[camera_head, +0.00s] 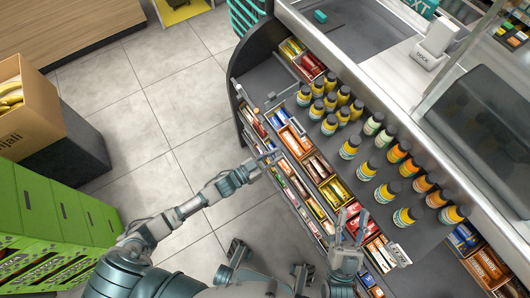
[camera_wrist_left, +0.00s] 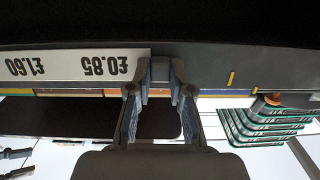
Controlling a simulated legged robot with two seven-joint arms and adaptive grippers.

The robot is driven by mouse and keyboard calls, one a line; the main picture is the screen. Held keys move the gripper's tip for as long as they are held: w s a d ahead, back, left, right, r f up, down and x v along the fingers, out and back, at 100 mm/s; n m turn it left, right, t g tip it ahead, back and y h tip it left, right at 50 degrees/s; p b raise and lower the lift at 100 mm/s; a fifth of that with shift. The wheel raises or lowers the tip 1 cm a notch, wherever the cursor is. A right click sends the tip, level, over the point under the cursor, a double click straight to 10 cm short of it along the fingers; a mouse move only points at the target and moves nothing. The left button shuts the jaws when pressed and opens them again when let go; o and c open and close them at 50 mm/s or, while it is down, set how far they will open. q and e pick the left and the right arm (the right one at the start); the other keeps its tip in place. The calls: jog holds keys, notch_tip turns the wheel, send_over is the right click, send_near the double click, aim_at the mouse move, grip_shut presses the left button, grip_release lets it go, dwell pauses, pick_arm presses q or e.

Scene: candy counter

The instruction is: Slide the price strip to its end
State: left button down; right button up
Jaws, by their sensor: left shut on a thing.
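The price strip (camera_wrist_left: 70,66) is a white band with black prices, £0.85 and £1.60, upside down in the left wrist view. It lies along a dark grey rail (camera_wrist_left: 205,72). My left gripper (camera_wrist_left: 160,68) is shut at the strip's right end in that view; the fingertips hide the exact contact. In the head view my left gripper (camera_head: 268,160) is at the front edge of the candy counter. A short yellow mark (camera_wrist_left: 231,78) stands on the rail to the right of the fingers, apart from them. My right gripper (camera_head: 351,220) is open and empty over the counter's front.
Candy boxes (camera_head: 336,190) fill the counter's front shelves, with rows of bottles (camera_head: 350,147) behind. A white price card (camera_head: 398,254) stands near my right gripper. Green crates (camera_head: 45,215) and a cardboard box (camera_head: 35,105) stand at left. The tiled floor (camera_head: 150,115) between is clear.

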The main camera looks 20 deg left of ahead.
pick_arm(q)
jog(key=shift+s+a+f, duration=0.15)
jog(key=shift+a+f, duration=0.2)
jog(key=shift+a, duration=0.05)
jog(key=c, duration=1.1)
grip_release()
jog(key=shift+s+d+r, duration=0.15)
jog(key=shift+d+r, duration=0.05)
jog(key=shift+d, duration=0.35)
jog(key=shift+o, duration=0.3)
jog(key=shift+d+r, duration=0.1)
jog(key=shift+d, duration=0.25)
jog(key=a+v, duration=0.1)
jog(key=v, duration=1.1)
jog(key=shift+f, duration=0.25)
pick_arm(e)
jog(key=shift+w+a+f, duration=0.15)
jog(key=shift+w+a, duration=0.15)
jog(key=shift+a, duration=0.3)
